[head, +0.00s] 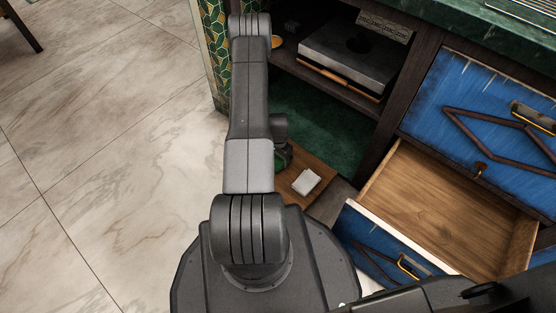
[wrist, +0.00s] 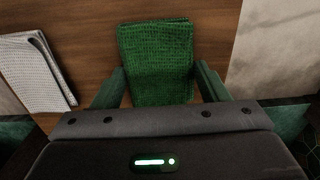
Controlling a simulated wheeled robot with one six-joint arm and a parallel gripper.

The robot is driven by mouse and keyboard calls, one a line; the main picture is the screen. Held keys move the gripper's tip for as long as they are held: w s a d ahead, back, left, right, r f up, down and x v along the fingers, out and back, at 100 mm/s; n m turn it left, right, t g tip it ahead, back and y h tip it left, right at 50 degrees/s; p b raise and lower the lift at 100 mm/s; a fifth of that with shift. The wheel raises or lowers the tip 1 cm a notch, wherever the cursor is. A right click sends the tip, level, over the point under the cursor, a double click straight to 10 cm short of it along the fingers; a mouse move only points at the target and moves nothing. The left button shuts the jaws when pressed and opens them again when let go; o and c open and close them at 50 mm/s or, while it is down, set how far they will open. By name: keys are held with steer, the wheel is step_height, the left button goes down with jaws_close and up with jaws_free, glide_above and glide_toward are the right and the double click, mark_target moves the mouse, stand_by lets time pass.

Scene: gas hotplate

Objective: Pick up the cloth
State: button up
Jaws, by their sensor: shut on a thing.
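A green, woven, folded cloth (wrist: 157,50) lies on a brown wooden board (wrist: 95,25) in the wrist view. My gripper (wrist: 160,76) has one finger on each side of the cloth, and it is shut on the cloth's near part. The cloth appears flat, and I cannot tell whether it is lifted off the board. A white folded cloth (wrist: 38,70) lies to its left, apart from the gripper. In the head view the white cloth (head: 306,182) shows on the board (head: 322,172), while my arm hides most of the gripper and the green cloth.
An open wooden drawer (head: 450,210) with a blue front stands right of the board. A shelf above holds a grey metal box (head: 350,55). A blue drawer front (head: 490,100) and a green countertop (head: 500,30) are at upper right. The marble floor (head: 110,150) at left is clear.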

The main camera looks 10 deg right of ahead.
step_height(320, 180, up, 10)
steer(key=p, duration=0.3)
stand_by(0.3)
